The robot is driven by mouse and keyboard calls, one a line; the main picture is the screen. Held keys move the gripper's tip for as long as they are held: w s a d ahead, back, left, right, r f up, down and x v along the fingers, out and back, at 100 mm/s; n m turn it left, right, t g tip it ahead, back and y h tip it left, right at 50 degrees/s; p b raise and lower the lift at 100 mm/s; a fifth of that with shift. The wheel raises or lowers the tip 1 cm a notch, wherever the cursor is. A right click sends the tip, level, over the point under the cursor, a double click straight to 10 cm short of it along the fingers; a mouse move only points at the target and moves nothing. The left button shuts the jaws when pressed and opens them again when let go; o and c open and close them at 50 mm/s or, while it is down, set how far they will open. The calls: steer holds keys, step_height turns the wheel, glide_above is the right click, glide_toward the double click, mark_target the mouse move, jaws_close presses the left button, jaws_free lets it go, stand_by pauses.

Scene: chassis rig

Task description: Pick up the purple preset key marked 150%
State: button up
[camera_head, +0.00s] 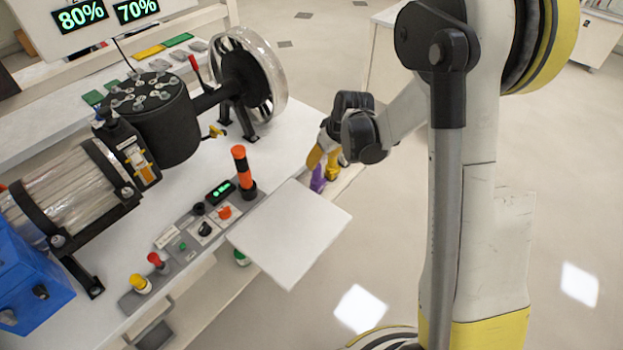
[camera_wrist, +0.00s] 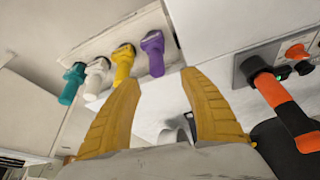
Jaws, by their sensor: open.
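The purple key (camera_wrist: 154,55) hangs at the right end of a row of keys on a pale strip in the wrist view. In the head view the purple key (camera_head: 318,179) shows just below my gripper (camera_head: 321,158), beyond the bench's right edge. My gripper (camera_wrist: 161,78) has its two yellow fingers spread with nothing between them. In the wrist view the purple key appears ahead of the gap between the fingertips, apart from both. No 150% marking is readable. My gripper's own body partly hides the key row in the head view.
A yellow key (camera_wrist: 123,63) stands close left of the purple one, then a white key (camera_wrist: 95,77) and a teal key (camera_wrist: 72,83). An orange-and-black handle (camera_head: 243,168) rises from the control panel. A blank white panel (camera_head: 291,232) juts from the bench.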

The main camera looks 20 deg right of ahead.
mark_target(319, 167)
steer(key=b+x, duration=0.1)
steer(key=x, duration=0.2)
steer(key=b+x, duration=0.1)
steer(key=x, duration=0.2)
steer(key=b+x, duration=0.2)
steer(key=x, duration=0.1)
steer(key=shift+s+d, duration=0.1)
steer(key=shift+d, duration=0.3)
steer(key=shift+s+r, duration=0.1)
jaws_close()
